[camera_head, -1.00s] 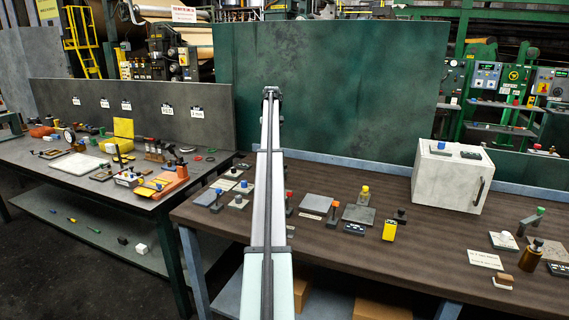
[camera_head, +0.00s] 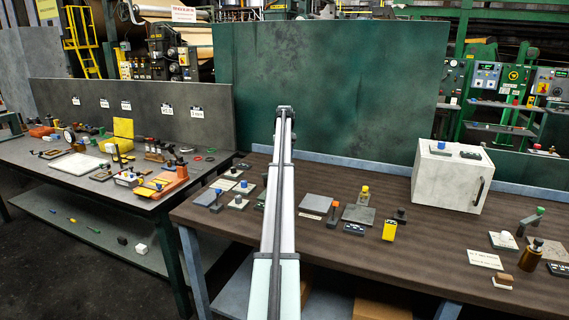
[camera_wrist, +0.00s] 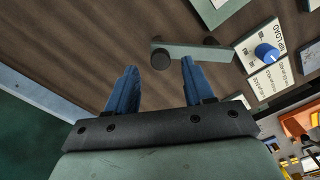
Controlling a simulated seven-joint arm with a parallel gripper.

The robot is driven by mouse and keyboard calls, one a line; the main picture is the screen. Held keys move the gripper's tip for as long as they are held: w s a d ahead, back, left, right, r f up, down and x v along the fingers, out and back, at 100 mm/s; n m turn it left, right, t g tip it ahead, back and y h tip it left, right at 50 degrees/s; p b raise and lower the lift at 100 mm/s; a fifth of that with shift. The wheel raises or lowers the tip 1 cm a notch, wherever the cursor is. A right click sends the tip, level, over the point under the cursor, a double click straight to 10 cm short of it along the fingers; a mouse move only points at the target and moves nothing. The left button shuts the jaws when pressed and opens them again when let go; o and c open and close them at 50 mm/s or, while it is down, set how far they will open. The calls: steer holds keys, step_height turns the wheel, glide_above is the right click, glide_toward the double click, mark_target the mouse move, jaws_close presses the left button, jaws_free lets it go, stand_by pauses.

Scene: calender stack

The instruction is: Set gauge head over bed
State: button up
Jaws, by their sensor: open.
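My gripper (camera_wrist: 158,66) is open and empty in the wrist view, with two blue fingers. In the head view my arm hides it. A grey-green bar (camera_wrist: 190,52) with dark round knobs lies just beyond the fingertips, its near knob lined up with the gap between them. I cannot tell for sure whether this bar is the gauge head. A pale plate (camera_wrist: 216,8) lies past the bar; I cannot tell whether it is the bed. A white "NIP LOAD" card (camera_wrist: 248,45) with a blue knob (camera_wrist: 266,53) lies to the right of the bar.
On the brown bench (camera_head: 350,254) stand a grey plate (camera_head: 319,203), a yellow block (camera_head: 389,230) and a white box (camera_head: 450,178). A green panel (camera_head: 340,80) rises behind. Small plates and knobs crowd the left end. The cluttered side table (camera_head: 62,188) is further left.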

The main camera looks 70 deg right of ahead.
steer(key=shift+f, duration=1.5)
steer(key=shift+c, duration=0.2)
jaws_close()
